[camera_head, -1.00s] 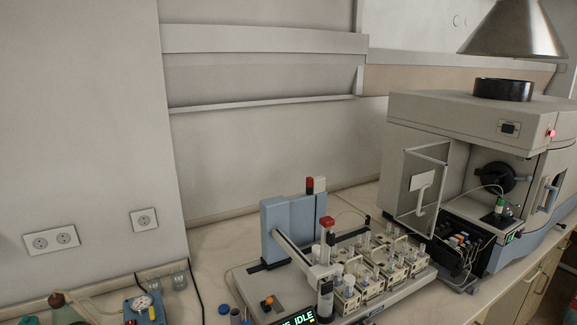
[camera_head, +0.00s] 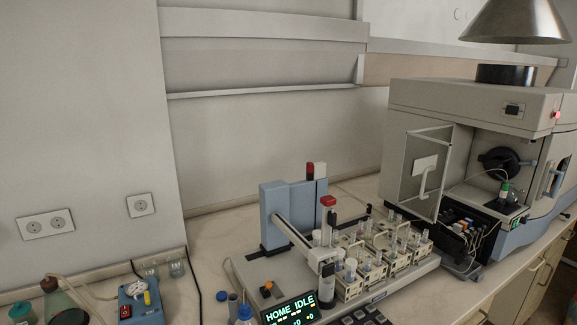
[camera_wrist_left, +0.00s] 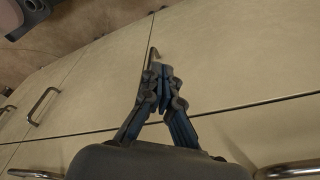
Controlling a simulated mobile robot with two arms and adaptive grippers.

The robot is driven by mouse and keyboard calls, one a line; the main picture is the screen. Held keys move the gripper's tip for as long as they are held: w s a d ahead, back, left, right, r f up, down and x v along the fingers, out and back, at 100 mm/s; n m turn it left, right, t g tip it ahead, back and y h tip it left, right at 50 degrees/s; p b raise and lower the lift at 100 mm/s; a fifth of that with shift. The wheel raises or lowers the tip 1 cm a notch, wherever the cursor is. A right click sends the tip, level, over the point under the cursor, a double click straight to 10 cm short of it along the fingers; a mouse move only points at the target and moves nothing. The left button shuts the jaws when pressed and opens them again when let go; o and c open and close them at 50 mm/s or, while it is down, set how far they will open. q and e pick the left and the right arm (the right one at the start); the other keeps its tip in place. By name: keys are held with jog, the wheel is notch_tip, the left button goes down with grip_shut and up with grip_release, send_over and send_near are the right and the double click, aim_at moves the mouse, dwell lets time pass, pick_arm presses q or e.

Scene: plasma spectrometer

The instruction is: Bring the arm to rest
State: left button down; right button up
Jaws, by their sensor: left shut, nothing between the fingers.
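My left gripper (camera_wrist_left: 162,72) shows in the left wrist view, with its dark fingers closed together and nothing between them. It hangs in front of the beige cabinet fronts (camera_wrist_left: 90,85), apart from the bench top. No arm or gripper of mine shows in the head view. My right gripper is not seen in either view.
An autosampler (camera_head: 285,215) with vial racks (camera_head: 400,262) stands on the bench; its display (camera_head: 290,310) reads "HOME IDLE". The spectrometer (camera_head: 460,110), its compartment door open, stands at right under a metal hood (camera_head: 515,22). Drawer handles (camera_wrist_left: 42,105) stick out from the cabinets.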

pick_arm(q)
jog(key=s+a+f+b, duration=0.1)
jog(key=s+f+b, duration=0.1)
jog(key=s+f, duration=0.6)
jog(key=s+a+f+g+b, duration=0.1)
jog(key=s+a+f+b, duration=0.1)
jog(key=s+f, duration=0.7)
notch_tip(320, 180, down, 6)
jog(key=shift+f+b, duration=0.15)
jog(key=shift+b, duration=0.55)
jog(key=c, duration=2)
grip_release()
jog(key=shift+c, duration=0.2)
